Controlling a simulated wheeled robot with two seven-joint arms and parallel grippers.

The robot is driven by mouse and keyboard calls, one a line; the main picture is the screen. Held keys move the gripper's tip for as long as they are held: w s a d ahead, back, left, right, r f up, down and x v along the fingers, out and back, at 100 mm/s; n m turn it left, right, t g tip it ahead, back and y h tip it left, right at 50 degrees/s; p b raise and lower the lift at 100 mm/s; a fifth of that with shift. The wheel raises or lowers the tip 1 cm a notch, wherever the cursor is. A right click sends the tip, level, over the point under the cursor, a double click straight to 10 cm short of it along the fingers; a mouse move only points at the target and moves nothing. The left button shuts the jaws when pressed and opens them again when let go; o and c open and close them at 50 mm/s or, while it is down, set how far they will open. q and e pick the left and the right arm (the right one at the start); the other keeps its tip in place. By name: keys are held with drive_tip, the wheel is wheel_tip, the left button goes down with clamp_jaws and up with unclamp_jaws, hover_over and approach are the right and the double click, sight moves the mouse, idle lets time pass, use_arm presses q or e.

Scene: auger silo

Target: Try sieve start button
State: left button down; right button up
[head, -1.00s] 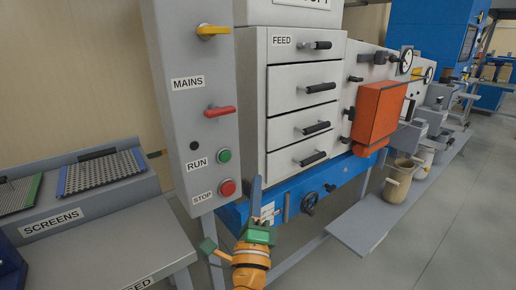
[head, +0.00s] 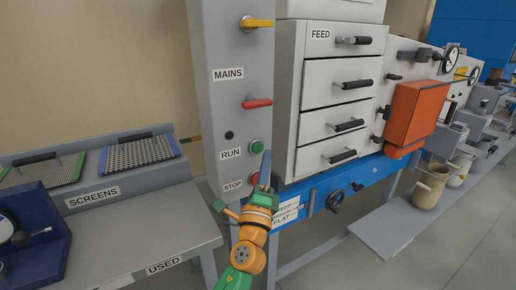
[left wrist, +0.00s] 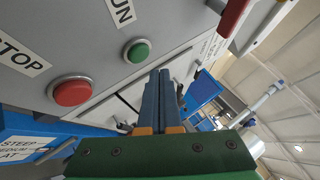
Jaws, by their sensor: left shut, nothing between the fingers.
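The green RUN button (head: 256,147) sits on the grey control panel (head: 236,110), beside its RUN label. It also shows in the left wrist view (left wrist: 137,50). The red STOP button (left wrist: 72,91) is below it; in the head view my gripper partly covers it. My left gripper (head: 266,160) points up in front of the panel, its blue fingertips just right of and below the green button in that view. In the left wrist view the fingers (left wrist: 162,80) are together with nothing between them, apart from both buttons. My right gripper is not in view.
The sieve drawers (head: 340,85) with black handles stand to the right. A grey bench (head: 150,215) with screens is at the left.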

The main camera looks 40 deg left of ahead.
sight(262, 144)
use_arm(q)
drive_tip(key=shift+w+a, duration=0.3)
drive_tip(key=shift+a, duration=0.35)
idle(1.6)
drive_tip(key=shift+w+a, duration=0.15)
drive_tip(key=shift+a, duration=0.25)
drive_tip(key=shift+w+a, duration=0.2)
drive_tip(key=shift+a, duration=0.2)
idle(0.6)
drive_tip(key=shift+d, duration=0.15)
idle(0.4)
drive_tip(key=shift+s+d, duration=0.4)
drive_tip(key=shift+d, duration=0.25)
drive_tip(key=shift+d, duration=0.1)
drive_tip(key=shift+s+d, duration=0.3)
drive_tip(key=shift+d, duration=0.45)
drive_tip(key=shift+s+d, duration=0.35)
drive_tip(key=shift+d, duration=0.35)
drive_tip(key=shift+s+d, duration=0.3)
drive_tip(key=shift+d, duration=0.45)
